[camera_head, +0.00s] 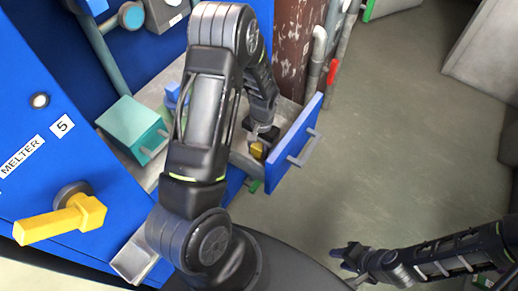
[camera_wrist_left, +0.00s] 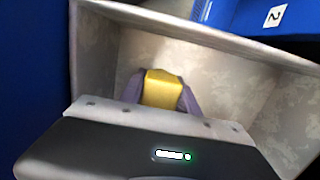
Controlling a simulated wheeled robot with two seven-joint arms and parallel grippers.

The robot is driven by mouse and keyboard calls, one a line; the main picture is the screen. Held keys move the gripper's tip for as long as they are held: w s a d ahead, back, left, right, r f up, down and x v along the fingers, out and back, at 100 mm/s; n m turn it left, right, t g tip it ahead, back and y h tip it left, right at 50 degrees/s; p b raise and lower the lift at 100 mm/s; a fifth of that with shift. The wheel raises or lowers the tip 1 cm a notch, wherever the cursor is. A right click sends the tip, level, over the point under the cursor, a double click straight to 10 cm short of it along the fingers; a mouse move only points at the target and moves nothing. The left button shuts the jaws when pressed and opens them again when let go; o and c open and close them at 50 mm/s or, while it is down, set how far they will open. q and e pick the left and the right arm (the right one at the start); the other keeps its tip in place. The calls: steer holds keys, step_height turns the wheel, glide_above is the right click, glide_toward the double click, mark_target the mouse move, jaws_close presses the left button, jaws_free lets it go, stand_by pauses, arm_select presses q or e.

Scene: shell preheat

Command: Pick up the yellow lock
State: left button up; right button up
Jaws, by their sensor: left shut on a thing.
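The yellow lock (camera_head: 257,151) is inside an open drawer (camera_head: 239,160) with a blue front (camera_head: 294,143). My left gripper (camera_head: 262,142) reaches down into the drawer and is shut on the lock. In the left wrist view the lock (camera_wrist_left: 162,89) sits between the two purple-grey fingers, against the drawer's pale inner walls (camera_wrist_left: 195,60). Whether the lock touches the drawer floor cannot be told. My right gripper (camera_head: 350,255) is over the floor at the lower right, away from the drawer; its fingers are too small to read.
A blue machine panel labelled MELTER 5 (camera_head: 85,165) stands at the left, with a yellow handle (camera_head: 62,220) jutting out. A teal box (camera_head: 133,130) is beside the drawer. Pipes (camera_head: 318,60) rise behind it. The floor (camera_head: 400,130) to the right is clear.

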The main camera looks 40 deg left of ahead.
mark_target(258, 145)
arm_select(q)
jaws_close()
step_height(258, 145, up, 10)
steer(key=shift+p, duration=0.4)
stand_by(0.3)
stand_by(0.7)
step_height(258, 145, up, 7)
steer(key=p, duration=0.4)
steer(key=w+d+r+p, duration=0.1)
steer(key=w+d+r, duration=0.9)
steer(key=d+r, duration=0.2)
steer(key=shift+w+d+r+p, duration=0.25)
steer(key=shift+r+p, duration=0.1)
steer(key=shift+r, duration=0.45)
